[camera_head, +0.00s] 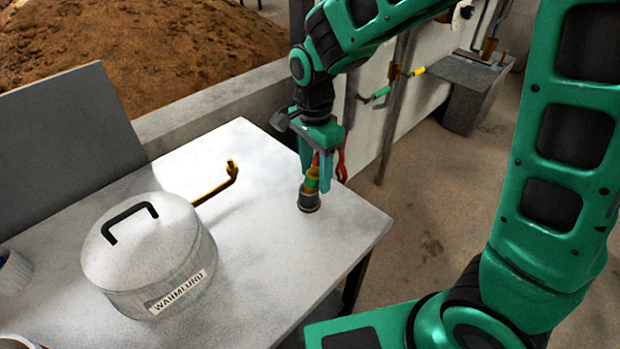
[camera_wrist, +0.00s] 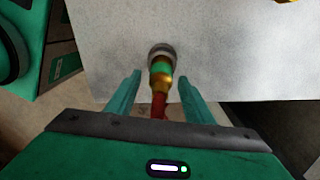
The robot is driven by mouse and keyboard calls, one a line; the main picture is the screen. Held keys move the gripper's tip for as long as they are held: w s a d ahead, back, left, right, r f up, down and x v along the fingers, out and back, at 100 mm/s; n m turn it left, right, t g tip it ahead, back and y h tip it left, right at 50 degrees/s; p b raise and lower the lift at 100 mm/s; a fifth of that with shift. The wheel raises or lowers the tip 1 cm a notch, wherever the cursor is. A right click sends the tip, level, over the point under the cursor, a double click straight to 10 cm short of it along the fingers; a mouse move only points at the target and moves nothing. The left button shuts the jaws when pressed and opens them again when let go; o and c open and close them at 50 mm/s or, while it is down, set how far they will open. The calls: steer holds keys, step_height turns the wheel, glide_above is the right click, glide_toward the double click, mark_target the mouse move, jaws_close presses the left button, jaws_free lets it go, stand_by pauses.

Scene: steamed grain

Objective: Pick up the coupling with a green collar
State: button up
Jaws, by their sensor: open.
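The coupling with a green collar (camera_head: 312,182) stands upright near the right edge of the white table, on a dark round base. It has brass parts, and a red part (camera_head: 340,163) shows beside my gripper's fingers. My gripper (camera_head: 319,185) is over it with fingers pointing down, one on each side of it. In the wrist view the coupling (camera_wrist: 162,70) lies between the two fingers (camera_wrist: 159,85), with a visible gap on both sides. My gripper is open. Part of the coupling's upper end is hidden by a finger in the head view.
A lidded pot (camera_head: 160,262) labelled "WARMLUND" stands on the white table (camera_head: 262,300) to the left. A yellow bent handle (camera_head: 218,187) is behind it. A grey panel (camera_head: 65,150) stands at the left, and a low wall runs behind the table. The table front is clear.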

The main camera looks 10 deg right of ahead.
mark_target(316, 164)
steer(key=shift+f, duration=0.2)
jaws_close()
steer(key=shift+r, duration=0.15)
step_height(316, 164, up, 4)
steer(key=shift+f, duration=0.15)
steer(key=s+a+r, duration=0.7)
steer(key=s+a, duration=0.1)
steer(key=shift+s, duration=0.2)
